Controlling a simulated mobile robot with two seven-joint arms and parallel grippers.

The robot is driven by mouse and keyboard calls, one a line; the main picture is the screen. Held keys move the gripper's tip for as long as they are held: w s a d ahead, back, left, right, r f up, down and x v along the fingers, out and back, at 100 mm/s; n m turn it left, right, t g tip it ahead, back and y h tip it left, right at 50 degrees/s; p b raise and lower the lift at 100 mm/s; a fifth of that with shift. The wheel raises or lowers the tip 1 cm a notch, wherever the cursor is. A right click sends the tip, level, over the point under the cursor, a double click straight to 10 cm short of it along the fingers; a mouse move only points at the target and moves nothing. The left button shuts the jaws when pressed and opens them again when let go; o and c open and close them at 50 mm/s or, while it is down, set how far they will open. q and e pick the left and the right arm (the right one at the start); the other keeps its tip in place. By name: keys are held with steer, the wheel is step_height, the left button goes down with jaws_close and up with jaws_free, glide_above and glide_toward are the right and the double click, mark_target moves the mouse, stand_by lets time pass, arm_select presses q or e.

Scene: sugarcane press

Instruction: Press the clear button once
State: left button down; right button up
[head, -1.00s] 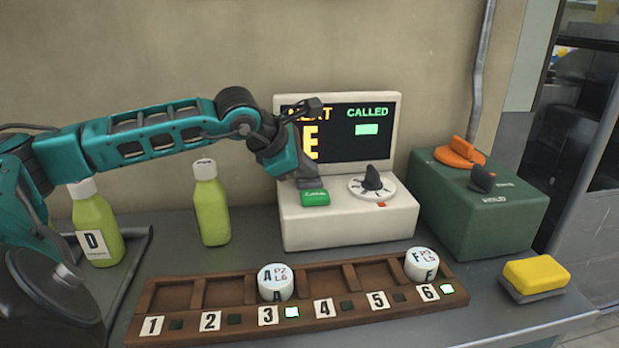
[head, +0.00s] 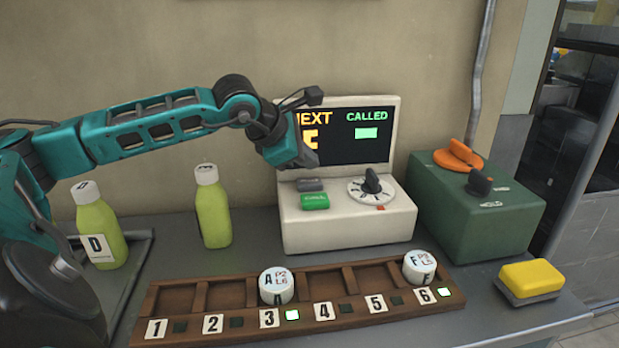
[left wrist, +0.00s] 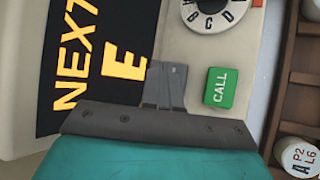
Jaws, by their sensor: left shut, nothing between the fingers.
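The white machine (head: 348,225) stands against the wall with a dark screen reading NEXT and CALLED. A small grey button (head: 310,184), its label unreadable, sits on its ledge behind the green CALL button (head: 315,201). The CALL button also shows in the left wrist view (left wrist: 219,88). My left gripper (head: 308,160) is shut and empty, above and behind the grey button, in front of the screen. Its fingers (left wrist: 166,84) show beside the CALL button in the wrist view, where the grey button is hidden. My right gripper is not in view.
A lettered dial (head: 371,188) sits right of the buttons. A green box (head: 470,215) with knobs and a yellow sponge (head: 532,278) are further right. A numbered wooden rack (head: 340,277) with two round-lidded containers lies in front. Two green bottles (head: 212,210) stand left.

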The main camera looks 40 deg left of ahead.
mark_target(307, 183)
arm_select(q)
steer(key=shift+r+p, duration=1.15)
steer(key=shift+r, duration=0.85)
